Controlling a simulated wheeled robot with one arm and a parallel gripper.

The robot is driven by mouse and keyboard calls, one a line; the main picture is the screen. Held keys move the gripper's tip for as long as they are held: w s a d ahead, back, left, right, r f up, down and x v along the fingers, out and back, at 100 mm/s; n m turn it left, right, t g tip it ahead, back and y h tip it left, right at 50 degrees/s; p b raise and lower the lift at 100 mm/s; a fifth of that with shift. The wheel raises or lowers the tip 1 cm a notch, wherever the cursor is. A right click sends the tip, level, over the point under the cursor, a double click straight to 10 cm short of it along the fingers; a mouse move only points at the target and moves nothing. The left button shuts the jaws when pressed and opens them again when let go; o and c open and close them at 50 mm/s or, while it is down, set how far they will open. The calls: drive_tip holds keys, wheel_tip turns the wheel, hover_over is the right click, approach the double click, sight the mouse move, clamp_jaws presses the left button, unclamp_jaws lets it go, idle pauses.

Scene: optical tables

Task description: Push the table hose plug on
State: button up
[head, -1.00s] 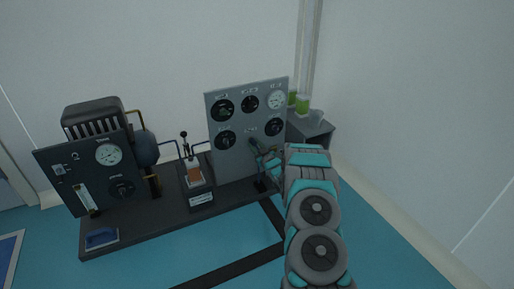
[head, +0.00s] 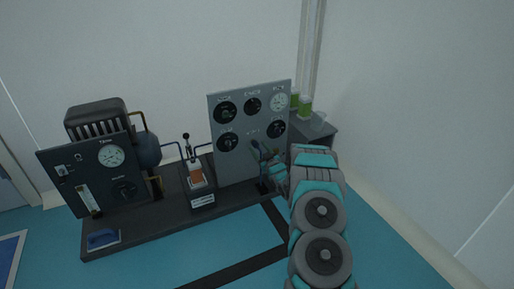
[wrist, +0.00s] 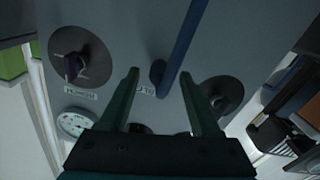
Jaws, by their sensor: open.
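A grey upright gauge panel (head: 235,165) stands at the right of the bench in the head view. My gripper (head: 264,152) is at its lower right front, and my arm hides part of that area. In the wrist view the open fingers (wrist: 159,76) point at the panel face (wrist: 135,30). A blue hose-like rod (wrist: 186,38) runs down from the top edge between the fingers. A small dark blue round piece (wrist: 157,72) sits beside the rod, between the fingertips. I cannot tell whether it is the hose plug or its port, or whether the rod joins it.
In the wrist view a purple-handled knob (wrist: 73,66) lies left of the fingers and another dark dial (wrist: 221,94) close to the right finger. A lever unit (head: 197,177) and a dark pump panel (head: 90,175) stand left on the bench. Blue floor is free in front.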

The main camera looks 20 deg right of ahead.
drive_tip(key=shift+s, duration=2.95)
wheel_tip(320, 180, up, 8)
drive_tip(key=a+g+h+p, duration=0.1)
drive_tip(key=a+g+p, duration=0.2)
drive_tip(key=g, duration=0.1)
drive_tip(key=s+a+r+m+g+h+p, duration=0.1)
drive_tip(key=s+a+r+g+p, duration=0.35)
drive_tip(key=s+r, duration=0.6)
drive_tip(key=s+a+r+g+p, duration=0.1)
drive_tip(key=s+a+r+g, duration=0.2)
drive_tip(key=s, duration=1.3)
drive_tip(key=s+a+r+m+g+y+p, duration=0.1)
drive_tip(key=s+a+r+g, duration=0.3)
drive_tip(key=s, duration=1.2)
drive_tip(key=s+a+r+m+g+p, duration=0.1)
drive_tip(key=s+a+r+g, duration=0.3)
drive_tip(key=s+a, duration=0.6)
drive_tip(key=s+r+p, duration=0.1)
drive_tip(key=s+r, duration=0.1)
drive_tip(key=s, duration=0.4)
drive_tip(key=shift+r, duration=0.25)
